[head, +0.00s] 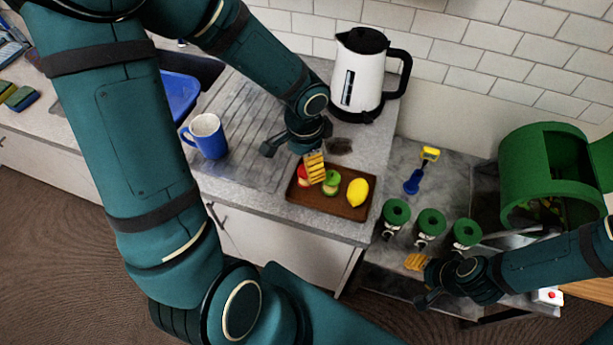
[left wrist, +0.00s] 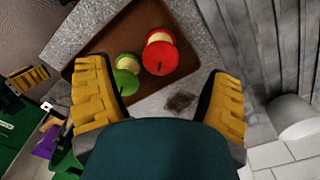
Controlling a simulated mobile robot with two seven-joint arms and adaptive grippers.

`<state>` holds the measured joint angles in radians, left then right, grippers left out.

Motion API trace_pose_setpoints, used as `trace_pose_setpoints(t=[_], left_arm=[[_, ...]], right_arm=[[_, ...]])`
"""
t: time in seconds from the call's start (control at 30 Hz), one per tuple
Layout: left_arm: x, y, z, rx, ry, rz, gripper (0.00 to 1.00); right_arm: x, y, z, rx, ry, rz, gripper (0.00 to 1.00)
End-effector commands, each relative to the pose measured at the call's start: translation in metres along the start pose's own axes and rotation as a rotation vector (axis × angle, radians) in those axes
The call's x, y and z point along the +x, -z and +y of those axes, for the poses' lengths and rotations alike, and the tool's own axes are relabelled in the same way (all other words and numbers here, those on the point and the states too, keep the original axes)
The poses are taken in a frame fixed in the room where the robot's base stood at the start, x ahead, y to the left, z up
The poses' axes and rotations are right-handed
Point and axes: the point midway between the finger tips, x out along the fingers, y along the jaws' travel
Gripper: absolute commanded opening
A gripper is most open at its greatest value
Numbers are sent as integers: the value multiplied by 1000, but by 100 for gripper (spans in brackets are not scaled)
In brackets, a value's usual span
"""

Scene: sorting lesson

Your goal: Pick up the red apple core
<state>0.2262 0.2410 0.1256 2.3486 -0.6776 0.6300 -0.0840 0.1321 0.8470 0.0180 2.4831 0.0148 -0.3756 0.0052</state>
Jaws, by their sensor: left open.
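The red apple core (head: 302,175) lies in a brown tray (head: 345,211) on the counter, partly hidden by my left gripper in the head view. In the left wrist view the red core (left wrist: 160,55) shows whole, with a pale middle. A green apple core (head: 331,184) lies close beside it, and also shows in the left wrist view (left wrist: 126,80).
A blue mug (head: 206,136) stands left of the tray, and a white kettle (head: 364,78) behind it. Several green-topped containers (head: 430,222), a blue-yellow tool (head: 416,180) and a green bin (head: 520,175) are at the right. The ribbed drainboard (head: 240,135) is mostly clear.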

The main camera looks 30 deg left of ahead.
Motion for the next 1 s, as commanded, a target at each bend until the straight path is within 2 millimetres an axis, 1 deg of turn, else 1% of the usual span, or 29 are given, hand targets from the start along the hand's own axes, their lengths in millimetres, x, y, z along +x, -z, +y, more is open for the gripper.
trace_pose_setpoints(t=[0.03,0.23,0.4,0.53,0.67,0.87,0.97,1.0], left_arm=[[7,0,0,2,-1,-1,81],[18,0,0,0,-1,0,81],[43,3,-1,2,-3,-2,81],[59,3,-1,2,-1,0,81],[64,3,-1,1,0,1,81],[63,3,-2,1,0,1,81],[63,3,-2,1,0,1,50],[63,3,-2,1,0,1,36]], right_arm=[[2,0,1,0,0,0,47],[5,0,2,0,-1,0,47],[12,-2,4,-1,-2,0,47],[16,-4,6,-2,-2,-4,47],[17,-4,6,-3,-2,-6,47],[16,-4,6,-3,-1,-6,47],[16,-4,6,-3,-1,-6,47],[16,-4,6,-3,-1,-6,47]])
